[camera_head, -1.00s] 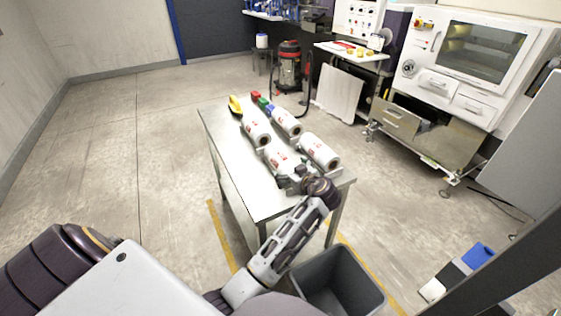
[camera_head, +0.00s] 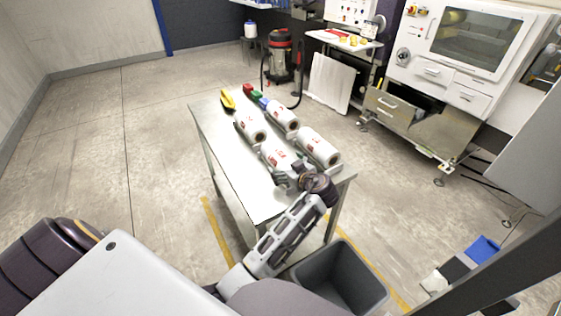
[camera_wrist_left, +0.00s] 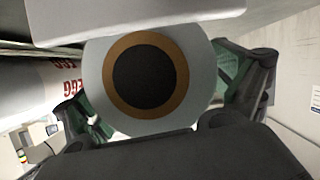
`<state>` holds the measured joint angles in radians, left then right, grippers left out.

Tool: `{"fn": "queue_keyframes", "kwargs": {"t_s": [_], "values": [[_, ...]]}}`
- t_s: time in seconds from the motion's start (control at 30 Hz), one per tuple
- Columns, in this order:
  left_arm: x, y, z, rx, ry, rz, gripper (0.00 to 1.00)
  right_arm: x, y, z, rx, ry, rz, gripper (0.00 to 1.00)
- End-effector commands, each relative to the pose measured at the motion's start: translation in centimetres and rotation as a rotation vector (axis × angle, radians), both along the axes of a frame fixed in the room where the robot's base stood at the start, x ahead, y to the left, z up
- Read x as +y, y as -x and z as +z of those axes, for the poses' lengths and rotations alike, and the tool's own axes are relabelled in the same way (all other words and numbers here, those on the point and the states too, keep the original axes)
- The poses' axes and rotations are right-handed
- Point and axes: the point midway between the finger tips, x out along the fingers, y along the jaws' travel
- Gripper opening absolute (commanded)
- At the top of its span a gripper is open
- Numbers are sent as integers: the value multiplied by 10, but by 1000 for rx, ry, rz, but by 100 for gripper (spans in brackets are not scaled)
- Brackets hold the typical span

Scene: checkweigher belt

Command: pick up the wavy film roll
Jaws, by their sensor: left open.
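Several white film rolls with red print lie on the metal table (camera_head: 225,160). I cannot tell from the print or shape which one is wavy. My left gripper (camera_head: 289,172) is open at the near end of the front-left roll (camera_head: 275,155). In the left wrist view this roll's end (camera_wrist_left: 104,68) faces me, with a brown core ring and dark hole. The green-padded fingers of the left gripper (camera_wrist_left: 158,95) stand on either side of it. Contact is unclear. My right gripper is not in view.
Other rolls lie close by: right (camera_head: 318,146), back left (camera_head: 250,127) and back middle (camera_head: 283,114). A yellow item (camera_head: 228,99) and small red, green and blue items sit at the table's far end. A grey bin (camera_head: 340,280) stands below the near edge.

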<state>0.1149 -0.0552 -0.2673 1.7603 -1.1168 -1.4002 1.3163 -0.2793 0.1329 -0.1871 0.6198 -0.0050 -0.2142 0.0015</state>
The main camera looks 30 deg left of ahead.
Motion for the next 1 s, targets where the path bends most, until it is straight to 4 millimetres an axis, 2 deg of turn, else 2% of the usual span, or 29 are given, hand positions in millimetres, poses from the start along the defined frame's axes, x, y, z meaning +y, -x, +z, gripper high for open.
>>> {"fn": "queue_keyframes", "kwargs": {"t_s": [0.2, 0.7, 0.77, 0.8, 1.0], "values": [[0, 0, 0, 0, 0, 0, 96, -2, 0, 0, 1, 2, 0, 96], [0, 0, -1, 1, 1, 1, 31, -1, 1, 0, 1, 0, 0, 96], [1, -1, 1, -2, -1, 0, 28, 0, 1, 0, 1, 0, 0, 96], [1, 0, 1, -2, -1, 1, 21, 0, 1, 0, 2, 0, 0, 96], [1, 0, 1, -1, -1, 0, 21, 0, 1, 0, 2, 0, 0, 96]]}}
